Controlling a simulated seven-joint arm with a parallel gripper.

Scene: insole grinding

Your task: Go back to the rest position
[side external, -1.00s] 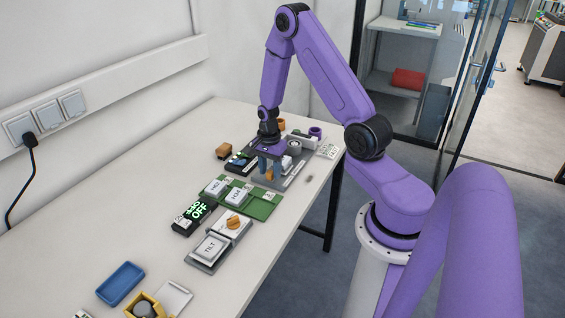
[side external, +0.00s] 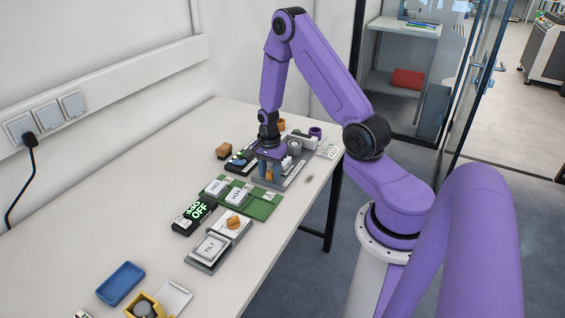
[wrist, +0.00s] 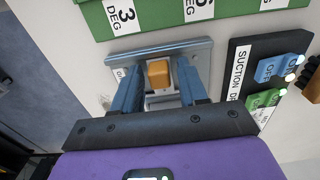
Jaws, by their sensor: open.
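My gripper (side external: 269,172) points down over the grey fixture (side external: 296,170) at the far part of the table. In the wrist view its two blue fingers (wrist: 160,92) stand apart on either side of an orange block (wrist: 158,73) on the grey fixture plate. A gap shows between the fingers and the block, and nothing is held. The exact height of the fingertips above the plate is hard to tell.
A green tray (side external: 262,210) with labelled blocks lies close in front of the gripper. A black suction panel (wrist: 247,68) with blue and green buttons sits beside it. A TILT unit (side external: 210,249) and a blue tray (side external: 120,284) stand nearer. The table's left side is clear.

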